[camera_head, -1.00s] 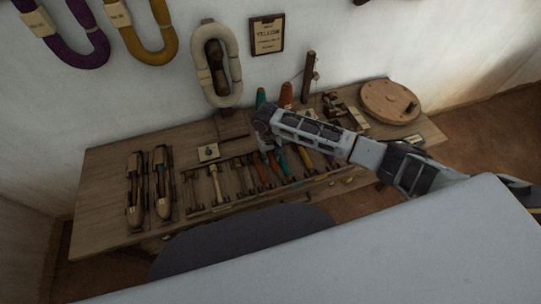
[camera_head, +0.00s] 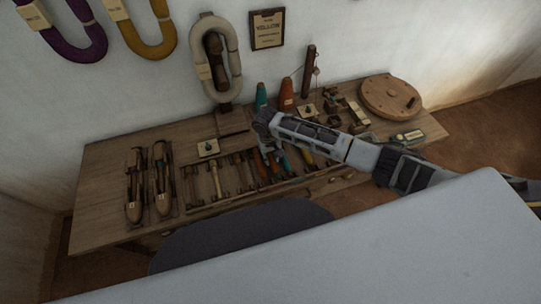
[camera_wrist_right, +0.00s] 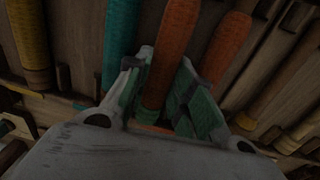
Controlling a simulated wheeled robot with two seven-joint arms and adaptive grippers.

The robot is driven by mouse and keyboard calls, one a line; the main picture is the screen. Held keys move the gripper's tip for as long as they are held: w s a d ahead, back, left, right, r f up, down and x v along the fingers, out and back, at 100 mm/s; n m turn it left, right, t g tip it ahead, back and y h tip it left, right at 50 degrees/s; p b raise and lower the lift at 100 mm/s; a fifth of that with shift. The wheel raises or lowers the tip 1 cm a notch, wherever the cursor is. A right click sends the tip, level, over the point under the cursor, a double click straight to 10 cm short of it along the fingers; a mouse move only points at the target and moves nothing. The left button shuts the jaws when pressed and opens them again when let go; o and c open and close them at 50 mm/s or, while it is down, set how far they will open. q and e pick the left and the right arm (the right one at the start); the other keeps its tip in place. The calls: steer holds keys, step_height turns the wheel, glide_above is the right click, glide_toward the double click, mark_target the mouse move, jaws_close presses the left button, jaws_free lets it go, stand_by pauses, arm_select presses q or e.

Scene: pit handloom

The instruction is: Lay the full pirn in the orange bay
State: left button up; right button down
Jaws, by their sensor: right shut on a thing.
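My right gripper (camera_head: 268,151) reaches down over the middle of the sectioned pirn tray (camera_head: 187,190) on the wooden bench. In the right wrist view its two fingers (camera_wrist_right: 165,95) are closed around an orange-wound pirn (camera_wrist_right: 171,45). A small orange strip (camera_wrist_right: 150,128) shows just beyond the fingers. A second orange pirn (camera_wrist_right: 224,45) lies right of the held one, a teal pirn (camera_wrist_right: 119,40) to its left and a yellow pirn (camera_wrist_right: 29,40) further left. The gripper body hides the held pirn's lower end, so I cannot tell whether it touches the bay floor. My left gripper is not in view.
Two wooden shuttles (camera_head: 162,180) lie left of the tray. Teal (camera_head: 261,96) and orange (camera_head: 286,94) cones, an upright post (camera_head: 309,72) and a round wooden disc (camera_head: 391,97) stand behind and right. A skein (camera_head: 235,62) hangs by the wall. The bench's left end is clear.

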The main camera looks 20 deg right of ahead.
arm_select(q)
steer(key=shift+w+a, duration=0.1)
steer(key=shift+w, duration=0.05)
arm_select(e)
steer(key=c, duration=1.4)
jaws_free()
steer(key=shift+o, duration=1.2)
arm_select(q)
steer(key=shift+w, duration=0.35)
arm_select(e)
steer(key=shift+o, duration=0.2)
steer(key=o, duration=0.3)
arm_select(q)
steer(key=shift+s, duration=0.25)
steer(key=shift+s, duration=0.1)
